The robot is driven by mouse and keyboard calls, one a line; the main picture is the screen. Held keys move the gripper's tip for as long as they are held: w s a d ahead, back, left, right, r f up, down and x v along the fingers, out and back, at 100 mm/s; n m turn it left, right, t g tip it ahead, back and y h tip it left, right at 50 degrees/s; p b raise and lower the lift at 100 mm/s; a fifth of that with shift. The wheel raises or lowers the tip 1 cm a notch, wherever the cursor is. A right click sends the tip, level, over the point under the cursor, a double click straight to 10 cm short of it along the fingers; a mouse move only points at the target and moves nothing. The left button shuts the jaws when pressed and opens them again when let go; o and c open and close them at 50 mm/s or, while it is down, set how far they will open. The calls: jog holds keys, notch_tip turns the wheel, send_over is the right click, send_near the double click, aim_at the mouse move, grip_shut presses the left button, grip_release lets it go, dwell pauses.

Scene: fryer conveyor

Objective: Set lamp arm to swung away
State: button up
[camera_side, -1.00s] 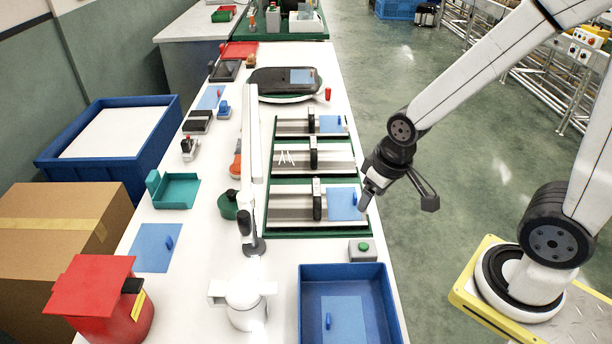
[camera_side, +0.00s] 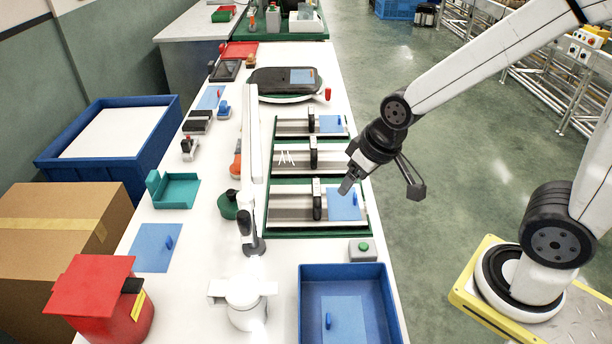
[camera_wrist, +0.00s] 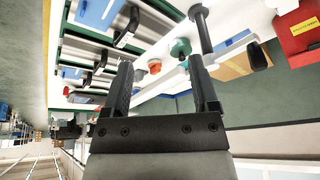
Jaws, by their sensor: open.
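The lamp arm (camera_side: 252,140) is a long white bar in the side view. It runs along the table beside the left edge of the green-framed rails, above the tabletop. Its near end meets a joint with a dark part, above a grey round foot (camera_side: 254,246). My gripper (camera_side: 346,187) is to the right of the lamp arm, over the nearest rail's blue plate, and does not touch the lamp. In the wrist view my gripper (camera_wrist: 160,70) has its two dark fingers apart with nothing held between them.
Green-framed rails (camera_side: 320,234) with black blocks lie between my gripper and the lamp. A blue bin (camera_side: 388,300), a grey box with a green button (camera_side: 363,250) and a white fixture (camera_side: 243,300) stand nearer. A green round knob (camera_side: 228,206) sits left of the lamp.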

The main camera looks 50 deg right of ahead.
jog(key=w+a+f+t+y, duration=0.1)
jog(key=w+a+t, duration=0.3)
jog(key=w+a, duration=0.25)
jog(key=r+n+t, duration=0.1)
jog(key=t, duration=0.9)
send_over(249, 219)
jog(key=s, duration=0.5)
jog(key=shift+y, duration=0.3)
jog(key=f, duration=0.5)
jog(key=shift+w+d+f, duration=0.2)
jog(key=shift+d, duration=0.05)
jog(key=shift+w, duration=0.1)
jog(key=w+a, duration=0.1)
jog(key=w, duration=0.6)
jog(key=shift+w, duration=0.3)
grip_shut()
